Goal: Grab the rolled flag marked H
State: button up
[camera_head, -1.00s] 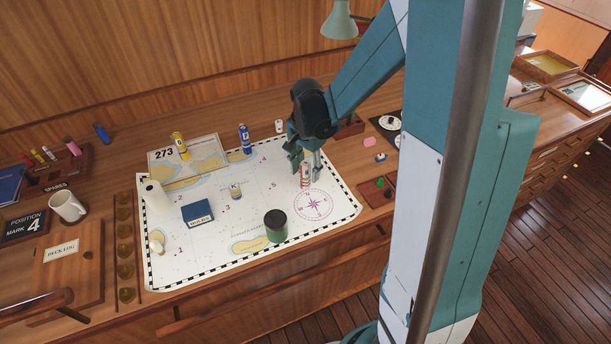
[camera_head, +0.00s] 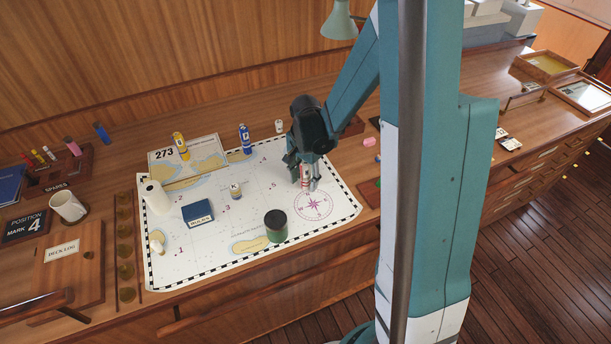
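A small red-and-white rolled flag (camera_head: 304,174) stands upright on the chart, just above the compass rose; I cannot read a letter on it. My gripper (camera_head: 308,184) points down at the flag, with its fingers low around it and partly hiding it. I cannot tell whether the fingers touch it. Other rolled flags stand on the chart: a blue one marked P (camera_head: 245,139), a yellow one (camera_head: 180,146) and a short one marked K (camera_head: 236,190).
A lamp (camera_head: 339,20) hangs behind my arm. A mug (camera_head: 68,206) is at the left. Clear chart lies left of my gripper.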

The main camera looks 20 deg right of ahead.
dwell(0.6)
jog(key=c, duration=1)
jog(key=shift+r, duration=0.15)
jog(key=shift+r, duration=4.8)
